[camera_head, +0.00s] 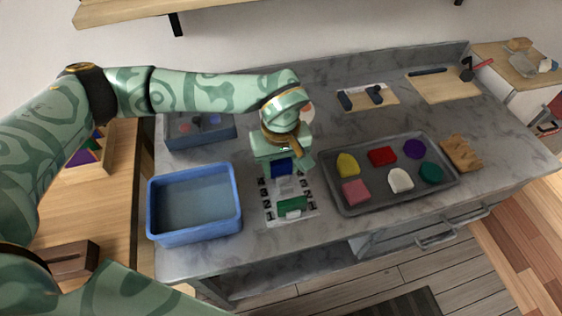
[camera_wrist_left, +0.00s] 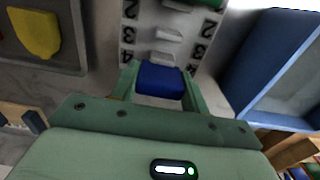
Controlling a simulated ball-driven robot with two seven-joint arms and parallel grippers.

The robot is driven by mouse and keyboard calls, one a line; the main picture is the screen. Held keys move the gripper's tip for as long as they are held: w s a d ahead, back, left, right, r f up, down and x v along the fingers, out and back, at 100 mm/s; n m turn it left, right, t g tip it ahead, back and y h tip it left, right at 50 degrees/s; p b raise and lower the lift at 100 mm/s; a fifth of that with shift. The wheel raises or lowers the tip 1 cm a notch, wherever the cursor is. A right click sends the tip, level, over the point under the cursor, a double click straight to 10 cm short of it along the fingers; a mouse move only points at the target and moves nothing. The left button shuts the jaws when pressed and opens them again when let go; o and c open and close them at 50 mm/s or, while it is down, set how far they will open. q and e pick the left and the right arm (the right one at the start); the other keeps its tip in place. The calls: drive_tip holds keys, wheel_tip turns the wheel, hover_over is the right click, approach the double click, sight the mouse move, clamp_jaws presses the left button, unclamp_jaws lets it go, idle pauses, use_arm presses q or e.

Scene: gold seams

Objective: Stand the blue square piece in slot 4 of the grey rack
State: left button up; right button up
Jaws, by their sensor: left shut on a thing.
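My left gripper (camera_head: 283,169) points down over the far end of the grey rack (camera_head: 285,187) and is shut on the blue square piece (camera_head: 281,168). In the left wrist view the blue piece (camera_wrist_left: 160,80) sits between the two green fingers, close to the labels marked 4. Whether its lower edge is in slot 4 or just above it, I cannot tell. A green piece (camera_head: 292,206) stands in the rack near the end towards me. The rack's number strips (camera_wrist_left: 127,35) show 2, 3 and 4. My right gripper is not in view.
A blue bin (camera_head: 194,233) stands left of the rack. A grey tray (camera_head: 392,205) with several coloured pieces lies to the right. A grey bin (camera_head: 198,140) stands behind, at the left. Marble counter (camera_head: 325,150) is bare between the rack and the back boards.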

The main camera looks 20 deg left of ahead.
use_arm(q)
drive_tip(key=shift+f, duration=0.6)
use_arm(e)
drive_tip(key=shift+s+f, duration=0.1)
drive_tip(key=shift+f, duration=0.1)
use_arm(q)
drive_tip(key=o, duration=1.1)
drive_tip(key=shift+r+p, duration=2.45)
drive_tip(key=shift+r, duration=1.15)
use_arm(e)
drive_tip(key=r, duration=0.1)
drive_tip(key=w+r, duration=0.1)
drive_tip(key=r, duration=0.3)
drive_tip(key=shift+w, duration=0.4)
use_arm(q)
drive_tip(key=shift+f, duration=0.1)
